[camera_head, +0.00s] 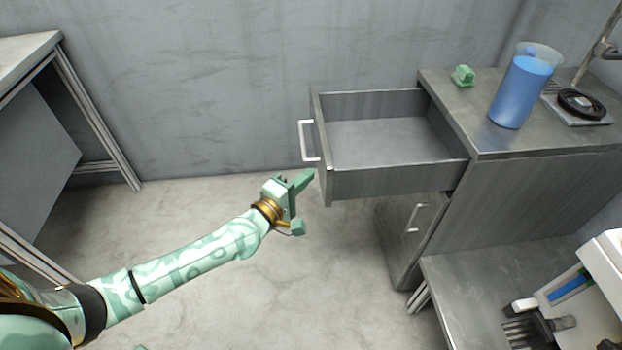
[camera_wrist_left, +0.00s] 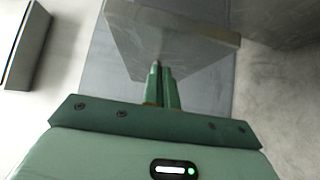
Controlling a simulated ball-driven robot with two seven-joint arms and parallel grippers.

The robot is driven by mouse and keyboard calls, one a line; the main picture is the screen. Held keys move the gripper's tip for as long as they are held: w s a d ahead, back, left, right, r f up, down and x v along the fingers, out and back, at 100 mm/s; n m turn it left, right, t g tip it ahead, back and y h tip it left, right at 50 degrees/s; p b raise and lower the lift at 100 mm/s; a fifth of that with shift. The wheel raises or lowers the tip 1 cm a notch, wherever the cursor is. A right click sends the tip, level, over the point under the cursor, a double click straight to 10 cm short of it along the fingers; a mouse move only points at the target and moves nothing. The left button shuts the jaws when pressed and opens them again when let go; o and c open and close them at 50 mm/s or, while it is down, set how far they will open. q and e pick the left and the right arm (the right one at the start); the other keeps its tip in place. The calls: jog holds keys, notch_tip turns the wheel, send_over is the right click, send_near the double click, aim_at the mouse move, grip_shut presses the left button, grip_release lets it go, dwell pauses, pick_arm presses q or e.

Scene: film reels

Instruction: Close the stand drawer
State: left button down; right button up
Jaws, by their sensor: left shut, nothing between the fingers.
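The stand drawer (camera_head: 400,181) is pulled far out of the grey metal stand (camera_head: 540,190) and is empty inside. Its pale bar handle (camera_head: 308,141) is on the left-facing front. My left gripper (camera_head: 302,182) is shut and empty, just below the handle and close to the lower part of the drawer front. I cannot tell whether it touches. In the left wrist view, the shut fingers (camera_wrist_left: 164,82) point at a grey panel that looks like part of the drawer or stand. My right gripper does not show.
A blue-filled beaker (camera_head: 522,90), a small green object (camera_head: 463,75) and a dark ring on a stand base (camera_head: 583,105) are on the stand top. A lower door (camera_head: 410,235) has its own handle. A table (camera_head: 25,55) stands at left. Open floor lies around my left arm.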

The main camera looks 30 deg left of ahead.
pick_arm(q)
jog(key=shift+w+d, duration=0.4)
jog(key=shift+d, duration=0.2)
